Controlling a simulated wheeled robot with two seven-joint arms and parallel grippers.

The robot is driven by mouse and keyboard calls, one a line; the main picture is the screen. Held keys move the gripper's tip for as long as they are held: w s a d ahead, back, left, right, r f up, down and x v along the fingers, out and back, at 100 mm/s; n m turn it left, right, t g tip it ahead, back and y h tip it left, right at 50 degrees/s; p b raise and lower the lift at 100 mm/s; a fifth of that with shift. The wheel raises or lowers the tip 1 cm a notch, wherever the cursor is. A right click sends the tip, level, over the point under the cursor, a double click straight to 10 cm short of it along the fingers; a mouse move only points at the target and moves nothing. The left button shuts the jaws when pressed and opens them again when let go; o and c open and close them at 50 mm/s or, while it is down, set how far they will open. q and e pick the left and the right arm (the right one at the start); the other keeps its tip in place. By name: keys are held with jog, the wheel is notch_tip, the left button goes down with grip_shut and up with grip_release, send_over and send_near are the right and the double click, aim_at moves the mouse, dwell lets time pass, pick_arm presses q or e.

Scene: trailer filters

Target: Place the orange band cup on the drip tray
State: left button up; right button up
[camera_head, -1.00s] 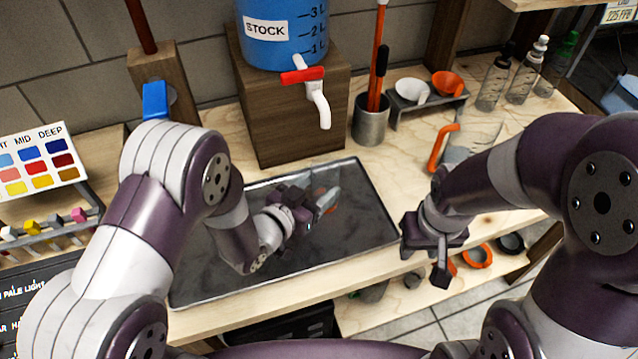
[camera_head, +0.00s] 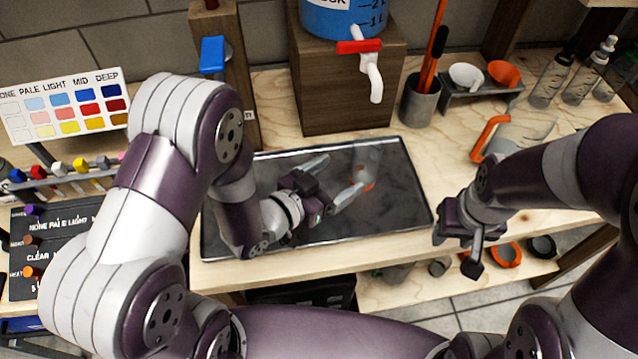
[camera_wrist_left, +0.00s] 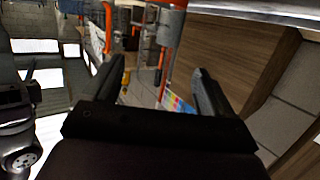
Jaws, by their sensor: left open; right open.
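The drip tray (camera_head: 407,212) is a dark, glossy sheet with a thin metal rim on the bench. A clear cup with an orange band (camera_head: 366,160) stands on it, right of its middle; the band shows low on the cup. My left gripper (camera_head: 334,180) is open and empty, just left of the cup, with its fingers pointing towards it. Whether a fingertip touches the cup I cannot tell. In the left wrist view the two fingers (camera_wrist_left: 158,95) are spread with nothing gripped. My right gripper (camera_head: 474,252) is open and empty near the bench's front edge.
A blue stock barrel (camera_head: 335,18) with a red-handled tap (camera_head: 372,70) stands on a wooden block behind the tray. A clear jug with an orange handle (camera_head: 490,138) stands to the right. A colour chart (camera_head: 65,105) is at left. Bare bench lies right of the tray.

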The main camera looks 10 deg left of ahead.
pick_arm(q)
jog(key=v, duration=0.5)
jog(key=w+a+f+g+y, duration=0.1)
jog(key=a, duration=0.1)
jog(key=w+a+n+y, duration=0.1)
jog(key=y, duration=0.1)
jog(key=w+a+f+g+y, duration=0.1)
jog(key=a+y, duration=0.1)
jog(key=shift+w+a+f+n+g, duration=0.3)
jog(key=shift+w+a, duration=0.05)
jog(key=shift+a, duration=0.05)
jog(key=a+n+g+y, duration=0.1)
jog(key=a, duration=0.1)
jog(key=a+g+y, duration=0.1)
jog(key=y, duration=0.1)
jog(key=shift+s+a+f+n, duration=0.15)
jog(key=shift+s+a+n, duration=0.25)
jog(key=shift+s+a+r+n+g+y, duration=0.15)
jog(key=shift+s+a+n+g+y, duration=0.3)
jog(key=shift+s+g, duration=0.15)
jog(key=shift+s+a+r+n+g+y, duration=0.15)
jog(key=shift+s+a+n+g+y, duration=0.2)
jog(key=shift+s+a+g, duration=0.2)
jog(key=s+r+n+g, duration=0.2)
jog(key=s+g, duration=0.2)
jog(key=s, duration=0.2)
jog(key=shift+s+r, duration=0.15)
